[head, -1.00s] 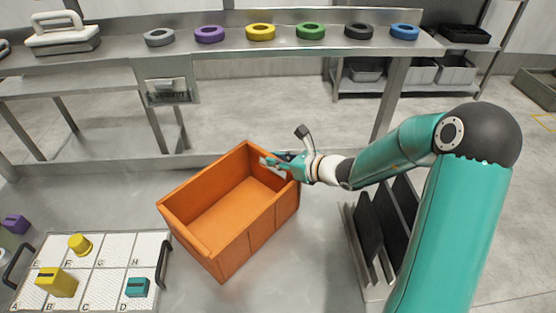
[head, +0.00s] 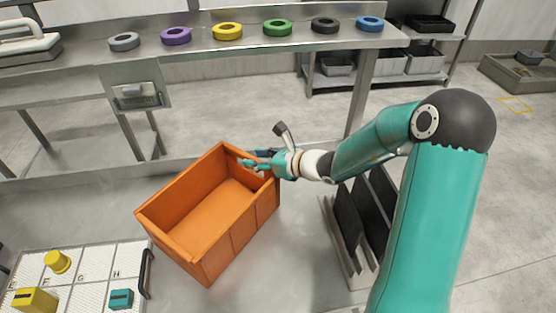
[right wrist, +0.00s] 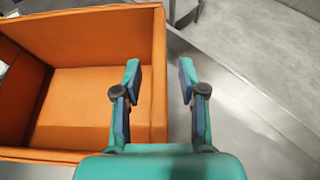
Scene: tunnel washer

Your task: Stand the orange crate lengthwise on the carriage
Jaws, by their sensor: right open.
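The orange crate (head: 243,226) is open-topped and stands upright on the grey metal surface, at an angle to me. My right gripper (head: 255,162) is at the rim near the crate's far right corner. In the right wrist view its two fingers (right wrist: 160,72) are spread, one over the inside of the crate (right wrist: 85,38) and one outside, with the wall's rim between them. I cannot tell whether the fingers touch the wall. The crate looks empty. My left gripper is out of view. I cannot make out which part is the carriage.
A gridded white tray (head: 101,291) with yellow and teal pieces lies at the lower left. A rack of dark plates (head: 349,222) stands right of the crate. A steel bench (head: 290,50) behind carries several coloured rings. Bare metal lies between crate and rack.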

